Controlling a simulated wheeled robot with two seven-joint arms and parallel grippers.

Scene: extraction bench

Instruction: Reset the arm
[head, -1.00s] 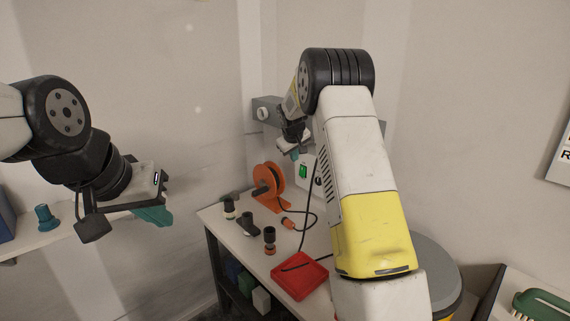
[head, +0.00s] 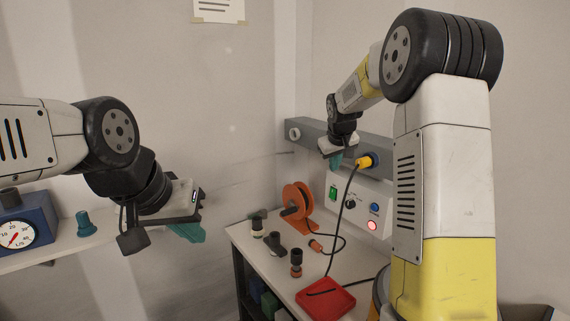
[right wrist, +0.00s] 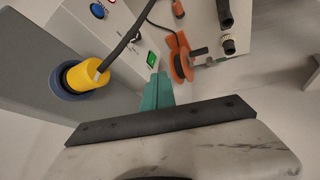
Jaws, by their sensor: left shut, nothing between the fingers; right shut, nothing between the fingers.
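My right arm reaches up and over the bench in the head view. Its gripper (head: 336,162) is shut and empty, in front of the grey wall duct and above the bench; its teal fingers also show together in the right wrist view (right wrist: 157,90). A yellow plug (head: 365,161) with a black cable sits in the duct just right of this gripper, apart from it; it also shows in the right wrist view (right wrist: 88,75). My left gripper (head: 190,233) is shut and empty, out to the left in front of the wall.
A control box (head: 358,205) has a green switch and a lit red button. An orange cable reel (head: 297,203), several dark fittings and a red tray (head: 325,299) are on the bench. A blue gauge box (head: 27,224) and a teal fitting (head: 83,224) stand on the left shelf.

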